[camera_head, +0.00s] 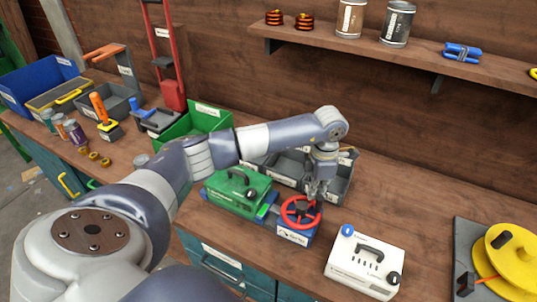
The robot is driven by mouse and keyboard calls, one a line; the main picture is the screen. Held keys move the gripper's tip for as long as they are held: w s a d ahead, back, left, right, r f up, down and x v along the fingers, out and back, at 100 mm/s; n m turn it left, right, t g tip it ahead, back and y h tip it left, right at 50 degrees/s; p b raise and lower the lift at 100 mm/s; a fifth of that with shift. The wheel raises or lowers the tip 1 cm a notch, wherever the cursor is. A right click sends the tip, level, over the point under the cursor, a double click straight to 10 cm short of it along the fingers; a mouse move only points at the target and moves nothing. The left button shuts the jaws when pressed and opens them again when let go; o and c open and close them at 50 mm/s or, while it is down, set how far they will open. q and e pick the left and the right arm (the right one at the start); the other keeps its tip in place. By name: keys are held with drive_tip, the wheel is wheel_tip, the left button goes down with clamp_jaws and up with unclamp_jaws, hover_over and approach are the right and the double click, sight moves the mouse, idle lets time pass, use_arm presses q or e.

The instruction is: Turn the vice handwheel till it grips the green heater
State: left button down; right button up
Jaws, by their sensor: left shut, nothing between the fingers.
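The green heater (238,187), a box with a black handle on top, sits on the bench at the left end of the blue vice (293,237). Whether the vice jaws touch it is too small to tell. The red handwheel (300,212) is at the vice's right end, facing up. My left gripper (315,194) points down at the far right part of the handwheel, its fingers shut with nothing between them. Whether the fingertips touch the wheel cannot be told. My right gripper is not in view.
A white box (364,262) with a black handle stands close to the right of the vice. Grey bins (343,185) and a green bin (207,117) stand behind. A yellow reel (508,256) is at far right. A shelf (420,52) runs along the wall.

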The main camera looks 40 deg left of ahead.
use_arm(q)
drive_tip(key=shift+s+d+f, duration=0.1)
drive_tip(key=shift+s+d, duration=0.2)
drive_tip(key=shift+d, duration=0.3)
drive_tip(key=shift+s+d+f, duration=0.1)
drive_tip(key=shift+a, duration=0.4)
drive_tip(key=shift+a+f+b, duration=0.1)
drive_tip(key=shift+a+b, duration=0.3)
drive_tip(key=shift+w+a, duration=0.25)
drive_tip(key=shift+a, duration=0.15)
drive_tip(key=shift+s+a+r, duration=0.15)
drive_tip(key=shift+a+r, duration=0.15)
drive_tip(key=shift+a, duration=0.05)
wheel_tip(320, 180, up, 9)
drive_tip(key=p, duration=0.4)
drive_tip(key=shift+d+p, duration=0.3)
drive_tip(key=shift+p, duration=0.05)
